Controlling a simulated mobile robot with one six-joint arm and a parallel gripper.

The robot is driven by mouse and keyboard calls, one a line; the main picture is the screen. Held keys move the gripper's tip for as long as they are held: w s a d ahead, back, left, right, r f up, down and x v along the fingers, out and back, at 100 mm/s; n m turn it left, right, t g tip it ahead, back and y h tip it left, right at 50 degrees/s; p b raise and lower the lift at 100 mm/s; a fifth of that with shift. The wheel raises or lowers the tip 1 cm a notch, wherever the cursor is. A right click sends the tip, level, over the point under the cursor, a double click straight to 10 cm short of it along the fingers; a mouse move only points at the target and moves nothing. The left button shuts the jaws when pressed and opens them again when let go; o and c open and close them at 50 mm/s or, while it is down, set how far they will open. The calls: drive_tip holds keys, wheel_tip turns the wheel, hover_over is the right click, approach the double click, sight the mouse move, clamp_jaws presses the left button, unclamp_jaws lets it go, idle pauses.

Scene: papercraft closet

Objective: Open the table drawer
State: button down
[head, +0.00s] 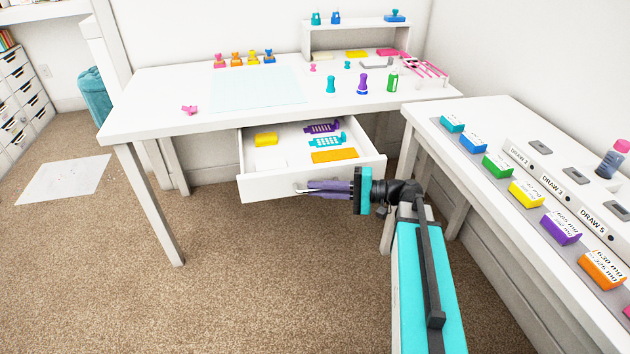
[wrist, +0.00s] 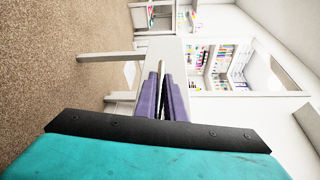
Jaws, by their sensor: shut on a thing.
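The table drawer (head: 350,176) is pulled out from under the white table (head: 150,110) in the head view. Inside lie a yellow block, a purple piece, a teal piece and an orange piece. My gripper (head: 305,188) is at the middle of the drawer front, with its purple fingers shut on the drawer handle (head: 298,187). The fingers partly hide the handle. In the wrist view my gripper (wrist: 162,80) shows its purple fingers close together around a thin pale bar.
A white side desk (head: 450,125) with a row of coloured boxes stands on the right, close to my arm. The table's front left leg (head: 155,205) stands left of the drawer. The carpet (head: 230,280) in front is clear.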

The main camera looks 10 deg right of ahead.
drive_tip(key=shift+s+d, duration=0.1)
drive_tip(key=shift+s, duration=0.45)
drive_tip(key=c, duration=1.8)
unclamp_jaws()
drive_tip(key=shift+c, duration=0.2)
